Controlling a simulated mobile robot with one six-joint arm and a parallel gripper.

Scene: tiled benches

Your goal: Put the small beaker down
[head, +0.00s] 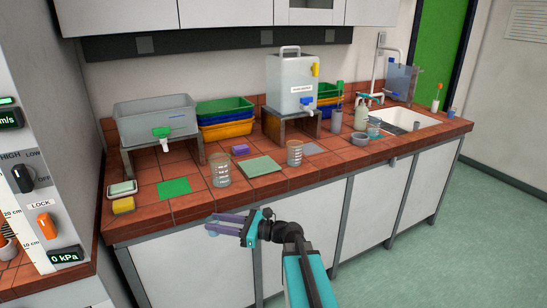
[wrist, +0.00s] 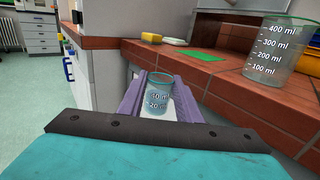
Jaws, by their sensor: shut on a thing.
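The small beaker (wrist: 157,100) is clear glass with a blue tint and white volume marks. In the wrist view it stands upright between the purple fingers of my gripper (wrist: 158,92), which is shut on it. In the head view my gripper (head: 214,224) is in front of the bench's front edge, pointing left, and only a small bluish part of the beaker (head: 212,233) shows by the fingertips. The beaker is over the aisle, not over the tiled bench top (head: 258,186).
A larger beaker (head: 220,170) stands on the bench near the front edge, with another glass beaker (head: 294,153) to its right. A green square (head: 174,188), yellow sponge (head: 123,205), pale green pad (head: 260,167) and purple block (head: 240,149) lie around. Bare tiles separate them.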

